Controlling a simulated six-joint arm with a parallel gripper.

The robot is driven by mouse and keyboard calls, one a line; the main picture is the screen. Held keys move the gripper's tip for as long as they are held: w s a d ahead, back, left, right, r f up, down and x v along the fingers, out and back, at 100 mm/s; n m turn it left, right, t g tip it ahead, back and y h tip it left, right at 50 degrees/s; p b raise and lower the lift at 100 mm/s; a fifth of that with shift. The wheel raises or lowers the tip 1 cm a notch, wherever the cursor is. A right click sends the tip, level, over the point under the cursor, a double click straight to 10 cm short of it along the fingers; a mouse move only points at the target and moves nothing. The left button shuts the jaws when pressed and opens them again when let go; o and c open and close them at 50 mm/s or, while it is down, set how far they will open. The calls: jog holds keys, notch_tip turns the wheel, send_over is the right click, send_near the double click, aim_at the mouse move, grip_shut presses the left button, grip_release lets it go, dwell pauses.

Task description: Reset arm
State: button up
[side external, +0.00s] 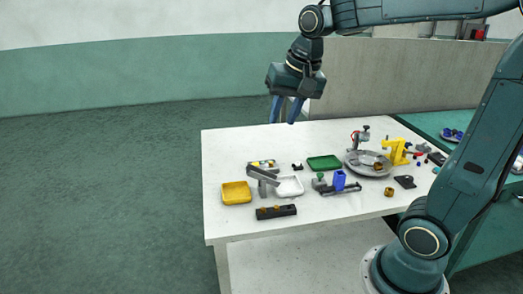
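My gripper (287,110) hangs above the far left part of the white table (225,150), with its blue fingers pointing down. The two fingers are spread apart, and I see nothing between them. It is clear of all the objects on the table. My arm reaches in from the right and across the top of the view.
On the table are a yellow tray (236,192), a white tray (290,187), a green tray (324,162), a grey round plate (360,168), a yellow fixture (397,152), a blue part (339,180) and a black block (276,212). The table's far left is clear. A partition wall (400,75) stands behind.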

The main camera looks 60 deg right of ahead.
jog(key=s+a+f+n+t, duration=0.1)
jog(key=s+a+n, duration=0.2)
jog(key=s, duration=0.4)
jog(key=s+a+f+n, duration=0.2)
jog(key=s+n, duration=0.3)
jog(key=s, duration=0.3)
jog(key=shift+a+f+t+y, duration=0.2)
jog(key=shift+a+t+y, duration=0.1)
jog(key=shift+a+t, duration=0.15)
jog(key=shift+o, duration=0.4)
jog(key=shift+w, duration=0.1)
